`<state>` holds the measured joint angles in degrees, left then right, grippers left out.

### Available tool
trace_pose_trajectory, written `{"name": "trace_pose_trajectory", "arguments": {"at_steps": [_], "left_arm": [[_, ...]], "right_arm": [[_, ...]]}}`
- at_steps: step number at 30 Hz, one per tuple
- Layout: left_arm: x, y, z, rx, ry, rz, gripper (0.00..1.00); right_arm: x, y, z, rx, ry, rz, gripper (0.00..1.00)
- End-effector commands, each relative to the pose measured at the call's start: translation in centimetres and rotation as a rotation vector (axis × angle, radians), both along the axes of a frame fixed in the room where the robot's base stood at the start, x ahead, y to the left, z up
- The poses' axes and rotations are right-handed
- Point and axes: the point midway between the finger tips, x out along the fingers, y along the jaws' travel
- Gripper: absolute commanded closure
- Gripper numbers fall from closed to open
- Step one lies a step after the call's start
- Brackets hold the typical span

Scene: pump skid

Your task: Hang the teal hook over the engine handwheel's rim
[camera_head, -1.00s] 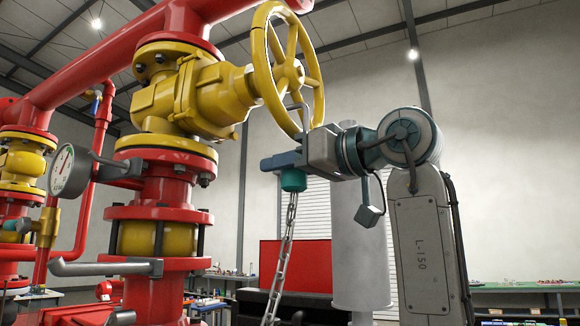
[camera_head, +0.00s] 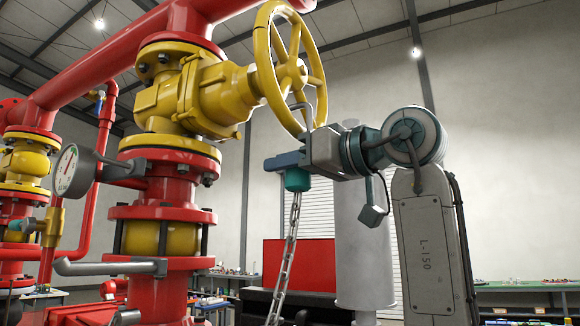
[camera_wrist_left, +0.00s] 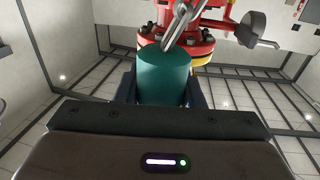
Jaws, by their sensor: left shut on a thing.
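The yellow engine handwheel (camera_head: 317,82) stands on the yellow valve at upper middle in the head view. My left gripper (camera_head: 285,161) is just below the wheel's lower rim, shut on the teal hook's body (camera_head: 297,181). The hook's grey bent rod (camera_head: 309,115) rises above the fingers beside the lower rim and overlaps it in the picture; I cannot tell whether they touch. A chain (camera_head: 289,250) hangs from the teal body. In the left wrist view, the teal body (camera_wrist_left: 165,77) sits between the fingers, with chain links (camera_wrist_left: 180,25) beyond. My right gripper is out of view.
The red and yellow pipe stack (camera_head: 165,190) stands left of the gripper, with a gauge (camera_head: 75,170) and a grey lever (camera_head: 110,267) sticking out. A grey cylinder (camera_head: 362,260) stands behind my arm. Benches line the back wall. The space around the chain looks free.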

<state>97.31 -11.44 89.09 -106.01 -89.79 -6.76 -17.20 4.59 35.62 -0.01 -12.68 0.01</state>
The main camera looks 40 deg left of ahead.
Motion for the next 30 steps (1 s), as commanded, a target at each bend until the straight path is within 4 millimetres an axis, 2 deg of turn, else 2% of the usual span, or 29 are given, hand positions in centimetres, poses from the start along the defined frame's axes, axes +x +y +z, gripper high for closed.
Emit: {"name": "trace_pose_trajectory", "arguments": {"at_steps": [20,30], "left_arm": [[0.0,0.0,-2.4,0.001,0.0,0.0,0.91],[0.0,0.0,-2.5,0.001,0.0,0.0,0.91]], "right_arm": [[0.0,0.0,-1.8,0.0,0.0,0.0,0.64],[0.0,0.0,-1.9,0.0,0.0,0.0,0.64]]}}
